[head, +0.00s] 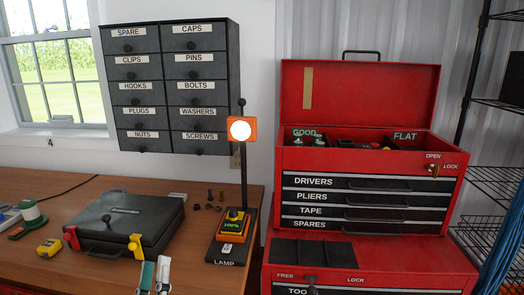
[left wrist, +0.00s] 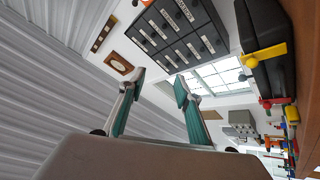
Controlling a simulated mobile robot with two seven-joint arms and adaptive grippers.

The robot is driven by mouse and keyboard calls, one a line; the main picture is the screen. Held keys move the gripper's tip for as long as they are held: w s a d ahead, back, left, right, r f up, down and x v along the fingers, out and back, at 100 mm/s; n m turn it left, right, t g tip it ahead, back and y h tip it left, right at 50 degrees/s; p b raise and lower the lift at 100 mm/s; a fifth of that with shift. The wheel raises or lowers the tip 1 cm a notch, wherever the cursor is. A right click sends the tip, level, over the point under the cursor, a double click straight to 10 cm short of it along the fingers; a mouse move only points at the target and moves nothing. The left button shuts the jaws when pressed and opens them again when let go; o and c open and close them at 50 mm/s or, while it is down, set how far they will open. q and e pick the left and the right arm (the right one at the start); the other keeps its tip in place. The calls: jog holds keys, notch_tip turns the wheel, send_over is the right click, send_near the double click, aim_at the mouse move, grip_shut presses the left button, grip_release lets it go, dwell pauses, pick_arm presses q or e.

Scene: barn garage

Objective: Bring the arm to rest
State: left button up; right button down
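My left gripper (head: 154,273) shows at the bottom edge of the head view, in front of the black case (head: 124,222) on the wooden bench. Its two teal and grey fingers stand apart with nothing between them. In the left wrist view the open fingers (left wrist: 160,82) point toward the wall, with the labelled drawer cabinet and window beyond. The rest of the left arm is out of the head view. My right gripper is not in view.
The wooden bench (head: 54,180) holds a lamp (head: 241,131), a yellow tape measure (head: 49,246) and several small bolts. A red toolbox (head: 358,163) with its lid open stands at the right. A drawer cabinet (head: 171,87) hangs above the bench. A wire shelf is at the far right.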

pick_arm(q)
jog(key=s+d+f+m+g+h, duration=0.1)
jog(key=d+f+m+g+h, duration=0.2)
jog(key=f, duration=0.5)
jog(key=s+d+f+m+g+h, duration=0.1)
jog(key=f+m+g+h, duration=0.1)
jog(key=f+m, duration=0.35)
jog(key=s+d+f+m+g+h, duration=0.1)
jog(key=d+f+m+g+h, duration=0.15)
jog(key=f, duration=0.65)
jog(key=s+a+f+m+g, duration=0.1)
jog(key=s+f+g, duration=0.2)
jog(key=s+f, duration=0.2)
jog(key=s+a+f+m+g, duration=0.2)
jog(key=s+f, duration=0.3)
jog(key=f, duration=0.7)
jog(key=shift+s+g+y, duration=0.2)
jog(key=shift+g+y, duration=0.25)
